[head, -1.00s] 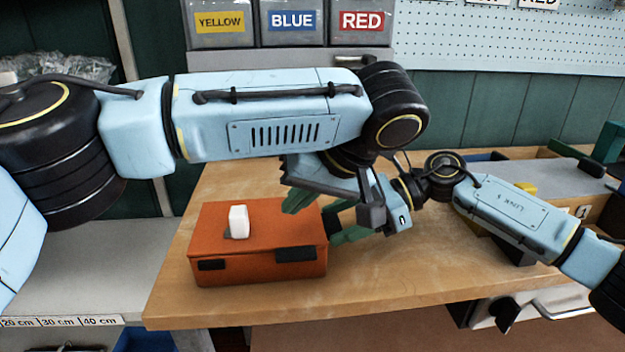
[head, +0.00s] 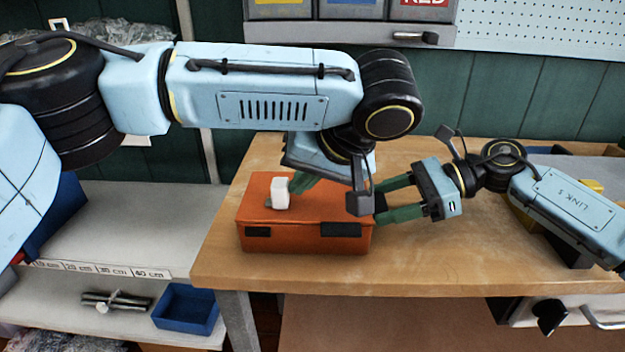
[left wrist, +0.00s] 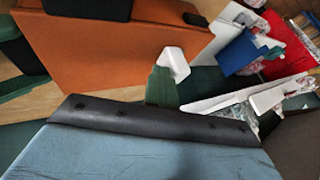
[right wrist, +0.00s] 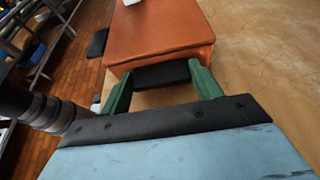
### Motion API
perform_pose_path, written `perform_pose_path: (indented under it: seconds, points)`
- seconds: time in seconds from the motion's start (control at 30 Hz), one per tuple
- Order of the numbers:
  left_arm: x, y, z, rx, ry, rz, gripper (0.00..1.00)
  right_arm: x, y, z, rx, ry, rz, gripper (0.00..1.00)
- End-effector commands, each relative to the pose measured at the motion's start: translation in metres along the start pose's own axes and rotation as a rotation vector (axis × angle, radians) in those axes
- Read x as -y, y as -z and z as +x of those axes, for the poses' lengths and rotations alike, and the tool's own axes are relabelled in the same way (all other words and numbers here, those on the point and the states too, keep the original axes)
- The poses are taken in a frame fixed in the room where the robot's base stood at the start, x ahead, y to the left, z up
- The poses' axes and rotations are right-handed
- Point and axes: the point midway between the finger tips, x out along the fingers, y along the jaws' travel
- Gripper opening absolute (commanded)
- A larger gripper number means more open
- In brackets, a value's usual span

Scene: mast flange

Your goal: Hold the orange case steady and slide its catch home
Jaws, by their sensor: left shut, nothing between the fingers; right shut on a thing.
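The orange case (head: 306,228) lies on the wooden bench, with black patches on its front. It also fills the upper left of the left wrist view (left wrist: 110,50). Its white catch (head: 280,193) stands up from the lid, left of centre. My left gripper (head: 299,183) is shut and empty just right of the catch. In the left wrist view its green fingertips are close beside the catch (left wrist: 173,65); I cannot tell if they touch. My right gripper (right wrist: 163,88) is shut on the black block (right wrist: 161,75) at the case's right side. My left wrist hides part of the lid.
A grey shelf unit on the left holds a blue bin (head: 187,308) and some rods. A pegboard (head: 540,35) and labelled bins are behind.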

Motion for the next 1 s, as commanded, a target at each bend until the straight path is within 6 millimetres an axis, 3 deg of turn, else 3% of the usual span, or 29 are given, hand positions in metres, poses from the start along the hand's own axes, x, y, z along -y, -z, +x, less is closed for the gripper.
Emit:
perform_pose_path:
  seconds: [0.2,0.67,0.87,1.0]
  points:
    - [0.019,0.0,0.011,0.0,0.004,-0.002,0.0,0.0,-0.001,-0.001,0.002,0.001,0.0,0.31]
    - [0.012,0.0,0.007,0.0,0.005,-0.003,0.0,0.0,-0.001,-0.002,0.001,0.001,0.0,0.31]
    - [-0.021,-0.001,-0.01,0.0,0.001,0.001,0.0,0.0,-0.001,-0.001,0.001,0.001,0.0,0.31]
    - [-0.018,0.002,-0.047,-0.008,0.001,-0.003,0.0,0.0,-0.001,-0.001,0.001,0.002,0.0,0.31]
